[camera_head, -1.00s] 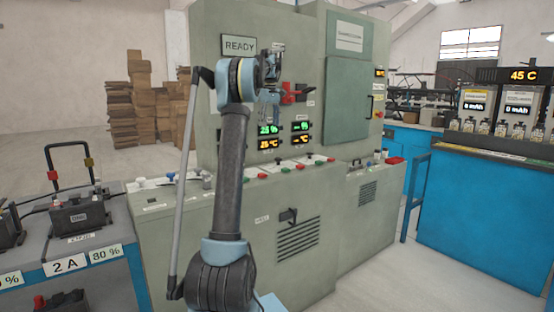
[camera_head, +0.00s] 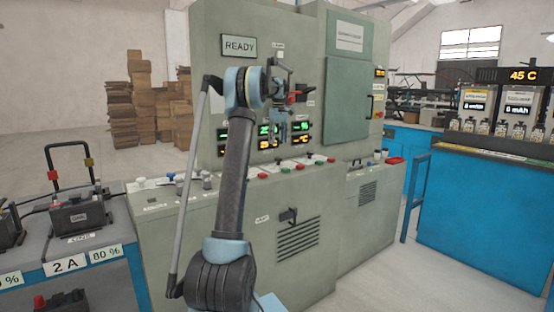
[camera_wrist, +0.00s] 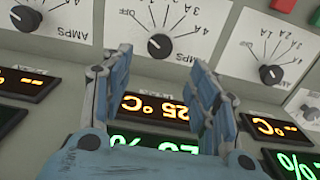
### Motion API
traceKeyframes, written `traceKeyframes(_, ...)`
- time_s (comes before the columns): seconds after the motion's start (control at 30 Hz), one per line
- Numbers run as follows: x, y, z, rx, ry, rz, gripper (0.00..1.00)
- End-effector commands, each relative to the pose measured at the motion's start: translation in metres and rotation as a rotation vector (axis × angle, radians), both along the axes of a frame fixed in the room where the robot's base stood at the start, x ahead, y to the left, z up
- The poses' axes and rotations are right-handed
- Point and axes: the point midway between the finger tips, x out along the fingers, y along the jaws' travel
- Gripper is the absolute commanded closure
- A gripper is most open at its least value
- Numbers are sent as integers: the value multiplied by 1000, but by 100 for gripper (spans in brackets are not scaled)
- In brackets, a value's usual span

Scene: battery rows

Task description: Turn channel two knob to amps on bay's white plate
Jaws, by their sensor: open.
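My gripper (camera_wrist: 160,62) is open and empty, its blue fingers spread below a black knob (camera_wrist: 159,45) on the middle white plate (camera_wrist: 190,28). That knob sits between and just beyond the fingertips, with no clear contact. The plate shows AMPS, OFF and a fan of marked lines, upside down. Similar knobs stand on the left plate (camera_wrist: 25,17) and the right plate (camera_wrist: 270,74). I cannot read a channel number on any plate. In the head view my gripper (camera_head: 276,136) hangs in front of the bay (camera_head: 225,175), hiding part of its displays.
Lit displays (camera_wrist: 158,108) lie under the fingers in the wrist view. Red (camera_wrist: 284,4) and green buttons are near the top right. A battery (camera_head: 79,215) stands on a cart at left. Open floor (camera_head: 400,275) lies to the right of the bay.

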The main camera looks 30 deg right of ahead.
Motion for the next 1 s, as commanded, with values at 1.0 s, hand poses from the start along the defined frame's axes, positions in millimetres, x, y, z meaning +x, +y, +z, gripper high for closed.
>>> traceKeyframes(1.0, 0, 0, -94, 0, 0, 0, 48)
